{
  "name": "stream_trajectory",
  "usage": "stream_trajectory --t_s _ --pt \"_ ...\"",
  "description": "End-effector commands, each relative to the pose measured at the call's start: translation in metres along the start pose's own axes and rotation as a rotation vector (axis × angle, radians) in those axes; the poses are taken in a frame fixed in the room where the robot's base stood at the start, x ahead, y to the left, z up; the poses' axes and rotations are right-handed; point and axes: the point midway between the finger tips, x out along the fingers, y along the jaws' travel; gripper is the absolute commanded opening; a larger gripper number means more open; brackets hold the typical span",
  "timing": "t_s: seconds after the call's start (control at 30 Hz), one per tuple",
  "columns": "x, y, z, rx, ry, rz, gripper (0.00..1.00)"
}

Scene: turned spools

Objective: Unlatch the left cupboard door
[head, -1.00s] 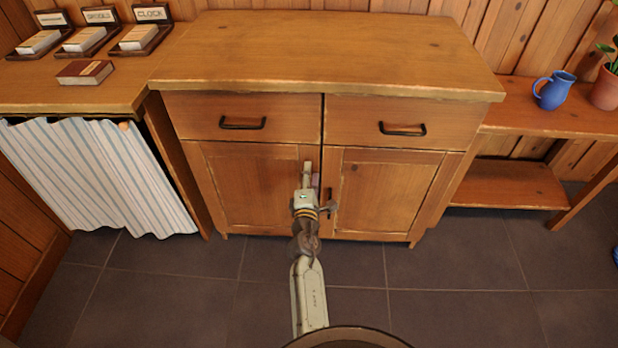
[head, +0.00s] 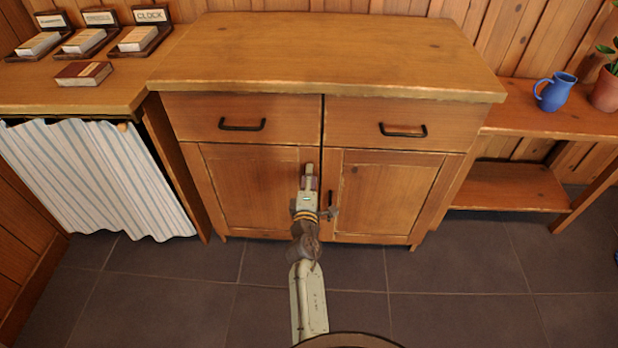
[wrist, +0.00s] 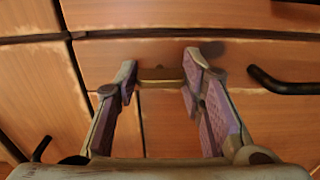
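The left cupboard door (head: 245,190) is a wooden panel below the left drawer, and it looks shut. My gripper (head: 309,172) is at its upper right corner, close to the gap between the two doors. In the wrist view my gripper (wrist: 158,76) has its two purple-padded fingers apart. A small brass-coloured bar (wrist: 160,82), apparently the latch, lies across the space between the fingertips. I cannot tell whether the fingers touch it. In the head view my gripper hides this spot.
The right door (head: 390,195) is shut, with a dark handle (head: 331,198) beside my wrist. Both drawers above are shut, with black handles (head: 242,125) (head: 403,130). A striped curtain (head: 95,175) hangs at left. A low shelf (head: 510,186) stands at right. The floor in front is clear.

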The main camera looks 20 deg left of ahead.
Motion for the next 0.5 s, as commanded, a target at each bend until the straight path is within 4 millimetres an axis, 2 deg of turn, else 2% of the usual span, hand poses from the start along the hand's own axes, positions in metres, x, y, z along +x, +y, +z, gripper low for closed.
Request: stream_trajectory --t_s 0.3,0.5 --pt "0.0001 0.0001 0.0000 0.000 0.000 0.000 0.57" --pt "0.0001 0.0000 0.0000 -0.001 0.000 0.000 0.57"
